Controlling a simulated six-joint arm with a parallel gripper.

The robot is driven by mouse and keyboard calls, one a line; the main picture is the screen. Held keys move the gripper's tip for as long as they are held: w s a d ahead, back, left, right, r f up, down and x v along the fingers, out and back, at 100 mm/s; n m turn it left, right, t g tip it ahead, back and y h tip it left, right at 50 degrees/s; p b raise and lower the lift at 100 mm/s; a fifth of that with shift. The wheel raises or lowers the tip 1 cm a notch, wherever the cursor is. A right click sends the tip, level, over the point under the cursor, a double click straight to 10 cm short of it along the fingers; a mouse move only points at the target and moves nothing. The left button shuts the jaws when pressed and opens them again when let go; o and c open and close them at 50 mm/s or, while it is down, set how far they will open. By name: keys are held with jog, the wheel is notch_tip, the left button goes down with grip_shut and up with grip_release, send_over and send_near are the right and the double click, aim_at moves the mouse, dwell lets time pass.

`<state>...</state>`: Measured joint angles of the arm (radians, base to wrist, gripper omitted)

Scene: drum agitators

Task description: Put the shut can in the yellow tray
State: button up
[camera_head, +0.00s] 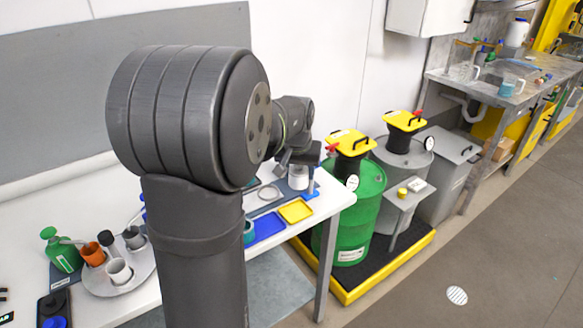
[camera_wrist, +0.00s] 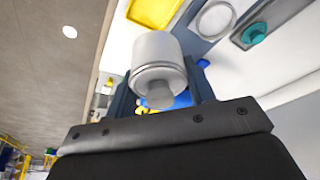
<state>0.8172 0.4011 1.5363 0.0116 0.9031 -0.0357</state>
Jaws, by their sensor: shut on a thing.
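My gripper (camera_head: 300,168) is shut on a pale grey can (camera_head: 298,181) near the right end of the white table. In the wrist view the can (camera_wrist: 158,62) sits between the dark fingers of my gripper (camera_wrist: 161,84). The can appears closed with a lid; its base contact is hidden. The yellow tray (camera_head: 296,211) lies on the table near its front right corner, just in front of the can in the head view. The yellow tray (camera_wrist: 154,9) also shows at the top of the wrist view, apart from the can. The tray looks empty.
A blue tray (camera_head: 266,228) lies left of the yellow one. A round pale dish (camera_head: 268,193) lies behind them. A plate with several cups (camera_head: 118,270) and a green bottle (camera_head: 61,250) stand at left. A green drum (camera_head: 352,215) stands right of the table.

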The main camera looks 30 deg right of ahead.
aim_at(295, 183)
jog(key=f, duration=0.1)
jog(key=a+f, duration=0.1)
jog(key=f, duration=0.1)
jog(key=shift+a+f, duration=0.25)
jog(key=shift+f, duration=2.95)
jog(key=shift+f, duration=0.4)
jog(key=o, duration=1)
jog(key=shift+o, duration=0.2)
jog(key=o, duration=0.3)
